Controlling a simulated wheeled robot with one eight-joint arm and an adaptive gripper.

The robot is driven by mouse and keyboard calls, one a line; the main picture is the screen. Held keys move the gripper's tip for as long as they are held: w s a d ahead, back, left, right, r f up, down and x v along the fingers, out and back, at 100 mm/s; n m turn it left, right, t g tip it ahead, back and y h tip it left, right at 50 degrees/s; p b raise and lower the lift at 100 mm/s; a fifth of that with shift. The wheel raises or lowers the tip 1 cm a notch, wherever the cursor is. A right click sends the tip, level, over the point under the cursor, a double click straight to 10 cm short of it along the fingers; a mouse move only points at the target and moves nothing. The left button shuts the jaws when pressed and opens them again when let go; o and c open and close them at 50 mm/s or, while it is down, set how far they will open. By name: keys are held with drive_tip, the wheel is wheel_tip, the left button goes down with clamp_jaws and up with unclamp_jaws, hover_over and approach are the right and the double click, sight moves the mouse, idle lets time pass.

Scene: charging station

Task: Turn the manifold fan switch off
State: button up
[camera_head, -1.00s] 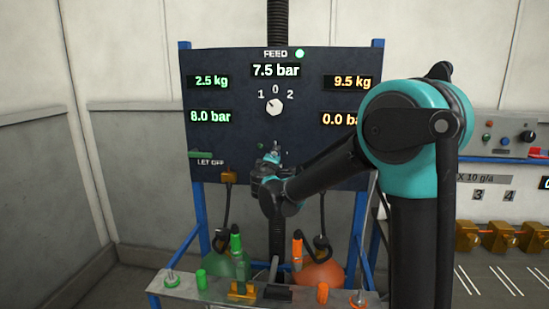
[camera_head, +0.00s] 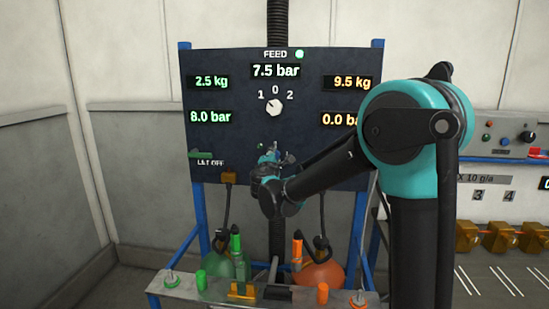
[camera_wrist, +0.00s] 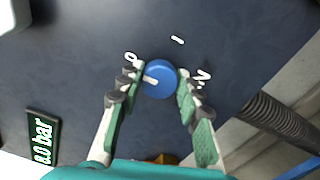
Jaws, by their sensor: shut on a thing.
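A blue round knob (camera_wrist: 160,79) with a white pointer bar is set on the dark panel. In the wrist view its bar points left, roughly to the side of the mark 0. The marks 0 (camera_wrist: 130,57), 1 (camera_wrist: 177,40) and 2 (camera_wrist: 204,75) lie around it. My gripper (camera_wrist: 161,85) is shut on the knob, with one green-padded finger on each side. In the head view my gripper (camera_head: 270,156) is at the lower middle of the panel, and my gripper and arm largely hide the knob. I cannot read a name label for it.
Above is a white FEED knob (camera_head: 274,107) with marks 1, 0, 2. The panel (camera_head: 315,100) carries several lit readouts. A green handle (camera_head: 202,155) is at its left. Below are a green flask (camera_head: 228,266), an orange flask (camera_head: 320,275) and a shelf (camera_head: 205,295).

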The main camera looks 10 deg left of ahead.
idle(0.3)
drive_tip(key=o, duration=1.2)
drive_tip(key=shift+c, duration=0.2)
drive_tip(key=s, duration=1.2)
drive_tip(key=shift+a, duration=0.25)
